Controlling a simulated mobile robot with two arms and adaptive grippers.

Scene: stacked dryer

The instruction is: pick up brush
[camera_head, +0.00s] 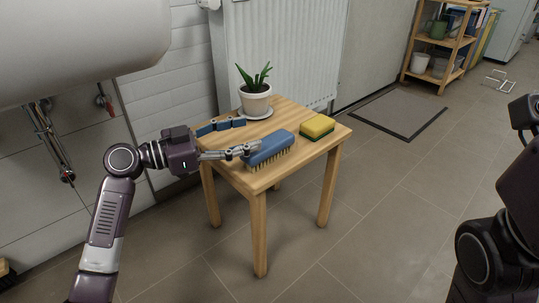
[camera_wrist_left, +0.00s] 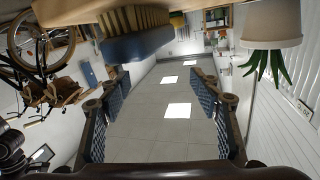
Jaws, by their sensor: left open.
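The brush (camera_head: 270,148) has a blue body with pale bristles pointing down and lies on the small wooden table (camera_head: 259,186). In the left wrist view, which is upside down, the brush (camera_wrist_left: 138,43) shows at the top left, beyond the fingers. My left gripper (camera_head: 248,136) is open, its fingers with blue pads spread apart, at the left end of the brush. The near finger overlaps the brush's end in the head view; I cannot tell if it touches. The open fingers (camera_wrist_left: 165,110) have nothing between them in the wrist view. My right arm shows at the right edge, its fingers not visible.
A yellow and green sponge (camera_head: 317,125) lies right of the brush. A potted plant (camera_head: 256,100) on a saucer stands at the table's back. A white radiator (camera_head: 290,50) is behind. A shelf (camera_head: 445,48) stands far right. Open floor lies right of the table.

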